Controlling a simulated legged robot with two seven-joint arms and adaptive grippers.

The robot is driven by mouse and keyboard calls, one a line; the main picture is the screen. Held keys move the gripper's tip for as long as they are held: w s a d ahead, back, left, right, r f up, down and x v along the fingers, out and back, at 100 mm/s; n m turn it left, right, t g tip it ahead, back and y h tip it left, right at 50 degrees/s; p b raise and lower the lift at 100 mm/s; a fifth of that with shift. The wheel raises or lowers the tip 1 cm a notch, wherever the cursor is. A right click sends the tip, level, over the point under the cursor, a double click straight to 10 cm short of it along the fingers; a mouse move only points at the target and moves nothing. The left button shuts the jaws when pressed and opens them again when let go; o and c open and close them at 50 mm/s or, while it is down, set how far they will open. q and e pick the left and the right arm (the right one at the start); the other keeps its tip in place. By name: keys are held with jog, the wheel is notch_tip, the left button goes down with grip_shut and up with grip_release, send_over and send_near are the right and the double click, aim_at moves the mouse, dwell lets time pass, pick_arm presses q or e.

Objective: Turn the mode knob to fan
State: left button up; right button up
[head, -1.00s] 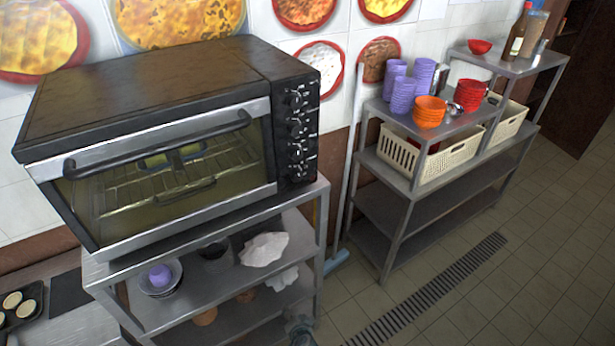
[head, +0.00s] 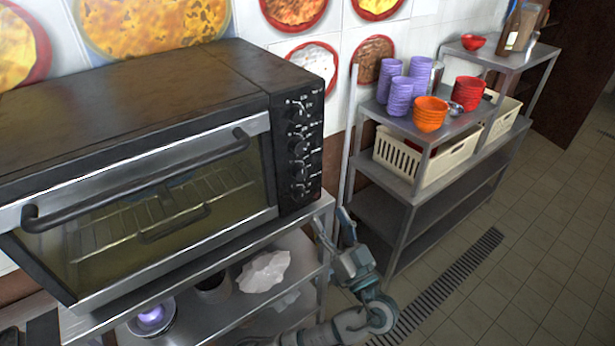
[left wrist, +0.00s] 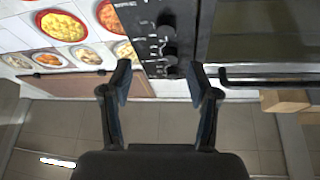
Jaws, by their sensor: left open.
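The black and steel toaster oven (head: 150,130) stands on a metal shelf unit. Its control panel (head: 297,165) on the right side carries several black knobs in a column; the top knob (head: 296,110) shows clearly. The labels are too small to tell which knob is the mode knob. My left gripper (head: 335,222) is open and empty, below and just right of the panel. In the left wrist view the gripper (left wrist: 161,82) has its fingers spread, with the panel's knobs (left wrist: 170,51) ahead, between and beyond the fingertips. My right gripper is not in view.
The oven's door handle (head: 140,180) juts out in front. The lower shelf holds a bowl (head: 152,317) and a crumpled white item (head: 264,271). A second rack (head: 400,190) with bowls, purple cups and baskets stands to the right. The tiled floor (head: 500,270) is open.

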aim_at(302, 176)
pick_arm(q)
jog(key=x, duration=0.4)
jog(key=a+p+x, duration=0.1)
jog(key=x, duration=0.2)
jog(key=s+a+p+x, duration=0.1)
jog(key=x, duration=0.3)
jog(key=shift+w+a+f, duration=0.15)
jog(key=shift+w+a, duration=0.1)
jog(key=shift+w, duration=0.05)
jog(key=shift+w+d, duration=0.15)
jog(key=shift+d, duration=1.1)
jog(key=shift+c, duration=0.5)
jog(key=shift+d, duration=0.15)
jog(key=c, duration=0.8)
jog(key=shift+s+a, duration=0.35)
jog(key=shift+a, duration=0.25)
grip_shut()
jog(key=shift+w+a, duration=0.1)
jog(key=shift+a, duration=0.1)
jog(key=shift+c, duration=1.3)
grip_release()
jog(key=shift+w, duration=0.1)
jog(key=shift+d, duration=0.2)
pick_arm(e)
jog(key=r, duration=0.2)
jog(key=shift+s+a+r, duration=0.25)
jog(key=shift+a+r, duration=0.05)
